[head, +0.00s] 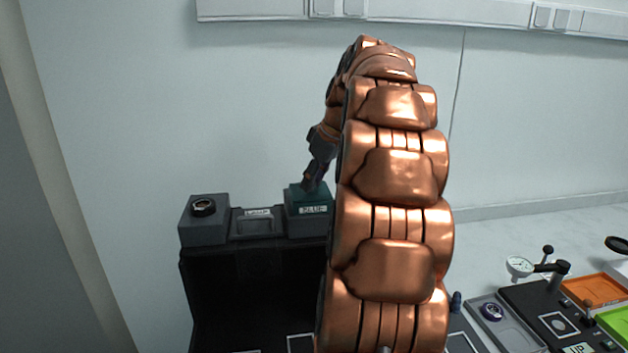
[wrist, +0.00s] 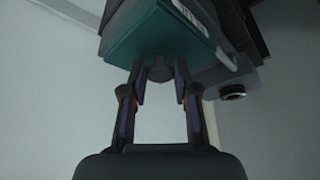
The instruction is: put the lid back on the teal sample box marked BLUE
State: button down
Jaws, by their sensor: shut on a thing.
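The teal sample box (head: 321,199) stands on the grey block at the right end of a dark stand, left of my arm. A white label (head: 313,209) on its front seems to read BLUE. My gripper (head: 309,186) reaches down to its top from above. In the wrist view my gripper (wrist: 160,75) is shut on the dark knob (wrist: 158,73) of the teal lid (wrist: 150,38). The lid lies over or just above the box. I cannot tell whether it is seated, as the seam is not clear. My arm hides what lies right of the box.
On the same stand are a grey block with a round black fitting (head: 204,207) at left and a labelled recess (head: 257,222) in the middle. A dial gauge (head: 519,267), an orange tray (head: 592,290) and a green tray (head: 612,322) are at lower right. The wall is close behind.

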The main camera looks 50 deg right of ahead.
dwell(0.3)
jog(key=c, duration=0.8)
grip_release()
jog(key=o, duration=0.5)
jog(key=shift+r, duration=0.15)
jog(key=shift+r+p, duration=1.35)
jog(key=shift+r, duration=2)
